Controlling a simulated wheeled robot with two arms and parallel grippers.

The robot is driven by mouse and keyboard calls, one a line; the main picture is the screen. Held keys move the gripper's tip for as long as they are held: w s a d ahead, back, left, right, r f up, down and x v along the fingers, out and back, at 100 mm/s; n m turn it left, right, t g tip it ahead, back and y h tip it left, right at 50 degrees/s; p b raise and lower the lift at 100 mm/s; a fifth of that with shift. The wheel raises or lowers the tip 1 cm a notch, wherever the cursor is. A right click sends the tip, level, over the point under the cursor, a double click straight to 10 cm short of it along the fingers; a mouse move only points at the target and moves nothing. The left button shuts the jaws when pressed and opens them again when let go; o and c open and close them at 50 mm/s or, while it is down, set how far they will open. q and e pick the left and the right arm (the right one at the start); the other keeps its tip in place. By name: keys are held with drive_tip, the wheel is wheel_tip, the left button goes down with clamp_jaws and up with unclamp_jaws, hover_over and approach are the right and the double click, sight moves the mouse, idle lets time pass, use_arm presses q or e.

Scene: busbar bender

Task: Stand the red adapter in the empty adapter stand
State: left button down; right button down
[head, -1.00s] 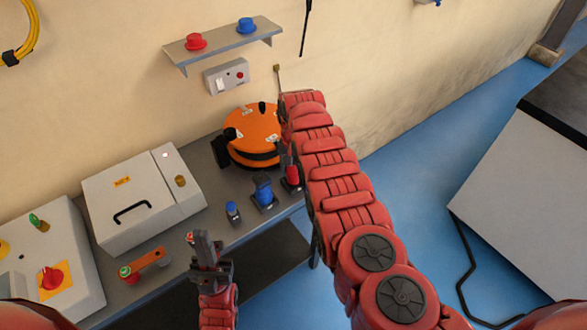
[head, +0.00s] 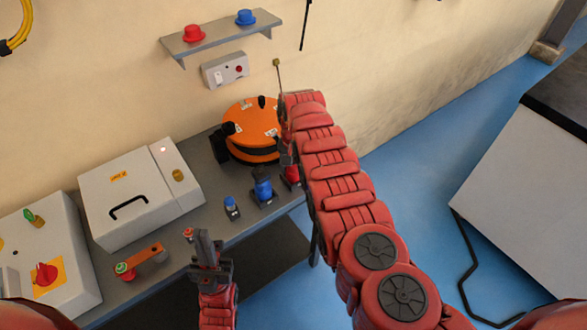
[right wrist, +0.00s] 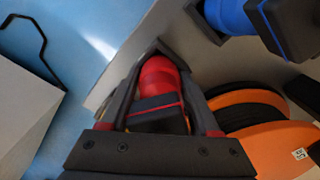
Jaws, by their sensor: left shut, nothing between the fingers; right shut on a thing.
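The red adapter (right wrist: 158,80) is between the fingers of my right gripper (right wrist: 160,50) in the right wrist view, with a dark block near its lower part. In the head view, the right gripper (head: 288,158) is at the bench's right end, and the red adapter (head: 291,174) shows just below it, partly hidden by my arm. I cannot tell whether the adapter stands in a stand. My left gripper (head: 205,240) is shut and empty above the bench's front edge.
An orange round device (head: 250,125) stands behind the adapters. A smaller blue piece (head: 231,206), a grey box with a handle (head: 130,200) and an orange lever (head: 145,258) are further left.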

drive_tip(key=shift+c, duration=0.2)
unclamp_jaws()
wheel_tip(320, 180, up, 3)
drive_tip(key=shift+a+r+p, duration=0.1)
drive_tip(key=shift+p, duration=0.3)
wheel_tip(320, 180, up, 13)
drive_tip(key=b, duration=0.4)
drive_tip(key=shift+f, duration=0.2)
drive_tip(key=shift+s+d+r, duration=0.1)
drive_tip(key=shift+d+r, duration=0.1)
drive_tip(key=shift+r, duration=0.65)
